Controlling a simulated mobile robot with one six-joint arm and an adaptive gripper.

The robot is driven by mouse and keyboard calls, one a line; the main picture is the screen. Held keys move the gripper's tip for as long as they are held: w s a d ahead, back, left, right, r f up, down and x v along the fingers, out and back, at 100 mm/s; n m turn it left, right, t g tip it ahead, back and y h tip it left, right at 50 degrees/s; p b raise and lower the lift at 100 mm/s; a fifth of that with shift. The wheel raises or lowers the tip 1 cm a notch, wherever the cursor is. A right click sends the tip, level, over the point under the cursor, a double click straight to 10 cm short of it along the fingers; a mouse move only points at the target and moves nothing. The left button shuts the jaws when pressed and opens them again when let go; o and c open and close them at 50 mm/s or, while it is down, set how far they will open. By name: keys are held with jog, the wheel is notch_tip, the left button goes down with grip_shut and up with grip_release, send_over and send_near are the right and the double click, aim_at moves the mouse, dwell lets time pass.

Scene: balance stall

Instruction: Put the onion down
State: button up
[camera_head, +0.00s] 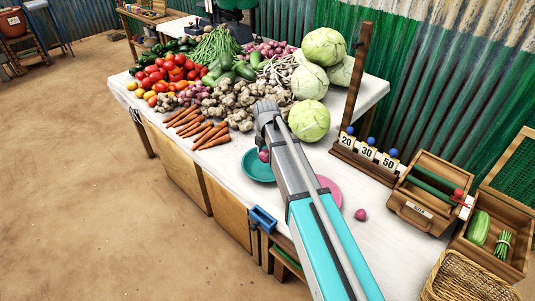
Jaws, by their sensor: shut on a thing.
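My gripper (267,112) is at the far end of my arm, over the table beside the vegetable heaps. My arm hides its fingertips and whatever is between them. A small purple onion (264,155) shows at the left edge of my arm, over the teal dish (251,168); I cannot tell whether it rests there or hangs above it. Another small purple onion (361,214) lies on the white tabletop, right of the pink dish (333,188). My arm partly covers both dishes.
Carrots (198,127), ginger and cabbages (309,120) crowd the table behind. A price rack (367,151) and wooden box (423,207) stand at right. A blue clip (262,219) is on the front edge. Bare white cloth (388,245) shows at front right.

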aim_at(266, 151)
jog(key=shift+f+b, duration=1.2)
jog(key=shift+f, duration=0.3)
jog(key=o, duration=1.1)
notch_tip(266, 151, up, 7)
jog(key=p, duration=0.7)
